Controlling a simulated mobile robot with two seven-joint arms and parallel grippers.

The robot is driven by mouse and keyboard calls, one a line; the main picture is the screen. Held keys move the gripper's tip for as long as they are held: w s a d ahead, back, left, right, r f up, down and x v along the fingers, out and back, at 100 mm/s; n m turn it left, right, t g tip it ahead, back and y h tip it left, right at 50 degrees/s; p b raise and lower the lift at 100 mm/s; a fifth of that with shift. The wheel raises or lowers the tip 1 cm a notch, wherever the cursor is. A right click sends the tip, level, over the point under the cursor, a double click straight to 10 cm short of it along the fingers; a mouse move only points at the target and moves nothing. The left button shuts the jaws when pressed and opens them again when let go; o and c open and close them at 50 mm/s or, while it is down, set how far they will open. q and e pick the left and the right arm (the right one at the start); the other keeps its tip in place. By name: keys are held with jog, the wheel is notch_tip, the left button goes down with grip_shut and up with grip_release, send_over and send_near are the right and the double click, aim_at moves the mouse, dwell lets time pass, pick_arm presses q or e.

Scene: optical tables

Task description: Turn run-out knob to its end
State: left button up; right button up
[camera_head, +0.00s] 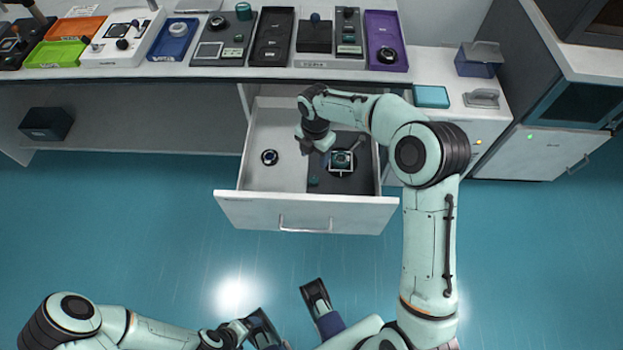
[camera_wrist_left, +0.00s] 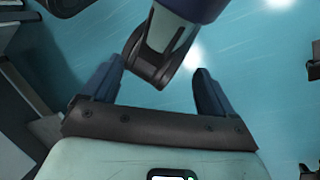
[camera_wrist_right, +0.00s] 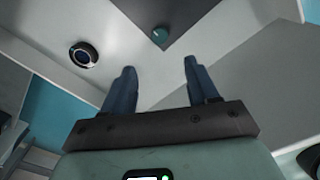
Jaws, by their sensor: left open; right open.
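An open white drawer (camera_head: 226,205) shows in the head view, with a dark panel (camera_head: 350,210) on its right side. A small teal knob (camera_head: 313,181) sits near a corner of that panel. A round dark knob with a blue centre (camera_head: 269,157) lies on the drawer's pale left part. No label shows which is the run-out knob. My right gripper (camera_head: 315,145) is over the drawer, open and empty. In the right wrist view, the teal knob (camera_wrist_right: 160,35) is ahead between the fingers, apart from them. My left gripper (camera_wrist_left: 155,85) is open and empty over the floor.
A dark device with a teal top (camera_head: 342,160) stands in the drawer near my right wrist. The bench behind holds several trays and panels, including a purple tray (camera_head: 387,40). A teal box (camera_head: 431,97) is at the right. The floor in front is clear.

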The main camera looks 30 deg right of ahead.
aim_at(314, 180)
notch_tip(314, 180, down, 14)
jog(key=b, duration=0.2)
jog(key=shift+r+b, duration=0.2)
jog(key=shift+b, duration=0.15)
pick_arm(q)
jog(key=w+a+f+t, duration=0.1)
jog(key=w+a+f, duration=0.1)
jog(key=w+f, duration=0.1)
jog(key=shift+w+f+y, duration=0.3)
jog(key=shift+w, duration=0.5)
pick_arm(e)
jog(key=c, duration=1)
